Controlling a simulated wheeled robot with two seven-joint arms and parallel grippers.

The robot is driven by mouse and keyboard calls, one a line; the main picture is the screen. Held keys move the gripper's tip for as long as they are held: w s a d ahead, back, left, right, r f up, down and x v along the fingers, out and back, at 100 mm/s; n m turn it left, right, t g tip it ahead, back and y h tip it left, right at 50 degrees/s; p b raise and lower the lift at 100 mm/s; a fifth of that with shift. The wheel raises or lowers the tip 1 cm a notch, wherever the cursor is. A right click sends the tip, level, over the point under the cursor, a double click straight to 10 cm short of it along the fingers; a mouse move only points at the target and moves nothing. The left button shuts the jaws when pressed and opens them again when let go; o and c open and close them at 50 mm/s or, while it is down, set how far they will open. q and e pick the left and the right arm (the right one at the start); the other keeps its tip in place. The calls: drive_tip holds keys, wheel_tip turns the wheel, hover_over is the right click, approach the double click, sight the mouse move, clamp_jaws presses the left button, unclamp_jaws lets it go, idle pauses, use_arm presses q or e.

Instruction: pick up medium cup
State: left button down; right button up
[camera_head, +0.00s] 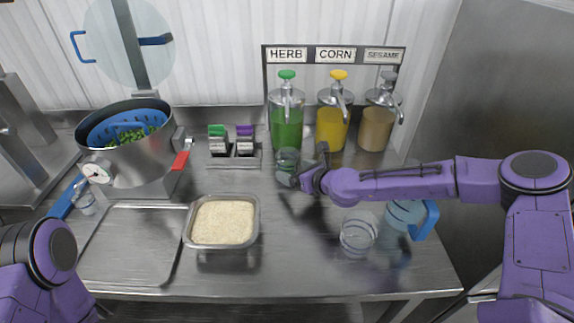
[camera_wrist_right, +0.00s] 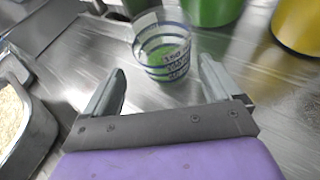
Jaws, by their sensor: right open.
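A clear cup with blue measuring bands (camera_head: 287,157) stands upright on the steel counter in front of the green dispenser; I take it for the medium cup. It also shows in the right wrist view (camera_wrist_right: 163,50), just beyond the fingertips and roughly in line with the gap. My right gripper (camera_head: 304,164) is open and empty, with its fingers spread toward the cup. In the wrist view the right gripper (camera_wrist_right: 160,72) has clear space on both sides. Another clear cup (camera_head: 358,234) stands nearer the front, at right. My left arm shows at lower left; its gripper is out of view.
Green (camera_head: 287,125), yellow (camera_head: 331,128) and tan (camera_head: 376,127) dispensers stand behind. A blue-handled jug (camera_head: 404,216) is at right.

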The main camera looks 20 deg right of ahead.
sight(287, 165)
drive_tip(key=x, duration=0.1)
drive_tip(key=p+x, duration=0.1)
drive_tip(key=x, duration=0.1)
drive_tip(key=p+x, duration=0.1)
drive_tip(key=x, duration=0.1)
drive_tip(key=shift+w+d+r, duration=0.1)
drive_tip(key=shift+d, duration=0.2)
drive_tip(key=shift+w, duration=0.15)
drive_tip(key=c, duration=1.1)
